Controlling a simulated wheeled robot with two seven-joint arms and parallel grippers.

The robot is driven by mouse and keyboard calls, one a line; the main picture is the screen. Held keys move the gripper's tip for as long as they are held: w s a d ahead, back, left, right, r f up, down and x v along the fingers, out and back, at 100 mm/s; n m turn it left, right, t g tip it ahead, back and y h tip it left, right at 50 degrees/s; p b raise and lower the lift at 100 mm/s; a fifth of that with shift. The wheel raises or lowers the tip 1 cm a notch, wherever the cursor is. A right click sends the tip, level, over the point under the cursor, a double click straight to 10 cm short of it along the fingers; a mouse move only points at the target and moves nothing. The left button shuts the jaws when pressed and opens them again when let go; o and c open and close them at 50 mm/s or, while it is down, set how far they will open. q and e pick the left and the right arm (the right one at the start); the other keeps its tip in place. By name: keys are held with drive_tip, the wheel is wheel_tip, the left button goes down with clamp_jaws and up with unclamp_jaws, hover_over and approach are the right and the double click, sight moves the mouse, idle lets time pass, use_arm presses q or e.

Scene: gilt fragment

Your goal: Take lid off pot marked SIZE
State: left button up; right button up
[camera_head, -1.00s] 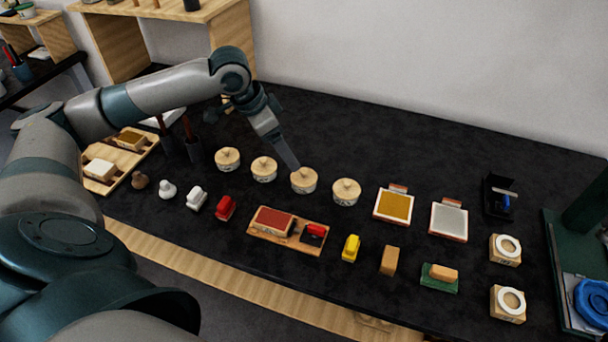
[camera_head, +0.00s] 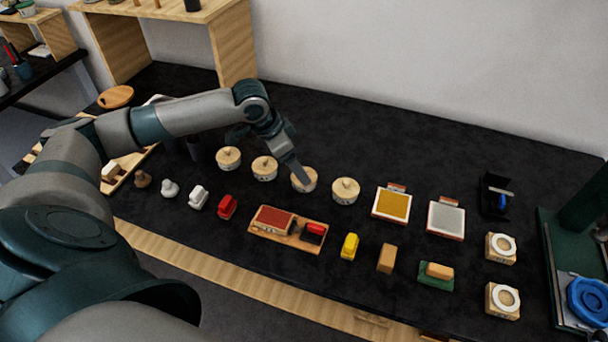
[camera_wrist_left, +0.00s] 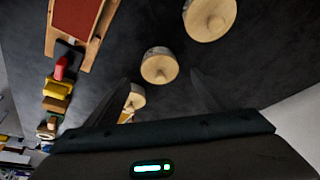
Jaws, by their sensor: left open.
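Several round pale pots with wooden knobbed lids stand in a row on the black table: a first pot (camera_head: 228,159), a second (camera_head: 264,172), a third (camera_head: 310,183) and a fourth (camera_head: 345,193). All have lids on. Dark marks show on their sides, too small to read. My left gripper (camera_head: 303,182) is open at the third pot, its fingers partly covering it. In the left wrist view, a lidded pot (camera_wrist_left: 159,66) shows between the open fingertips (camera_wrist_left: 160,78), apparently untouched, with another pot (camera_wrist_left: 209,18) to its upper right. My right gripper is not in view.
In front stand a red pad on a wooden tray (camera_head: 285,237), a yellow block (camera_head: 349,246) and other small blocks. A gold pad (camera_head: 392,204) and a grey pad (camera_head: 446,218) lie right of the pots. The table behind the pots is clear up to the wall.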

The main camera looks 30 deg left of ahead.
use_arm(q)
drive_tip(key=shift+p+x, duration=0.7)
drive_tip(key=shift+x, duration=1.35)
drive_tip(key=c, duration=1.1)
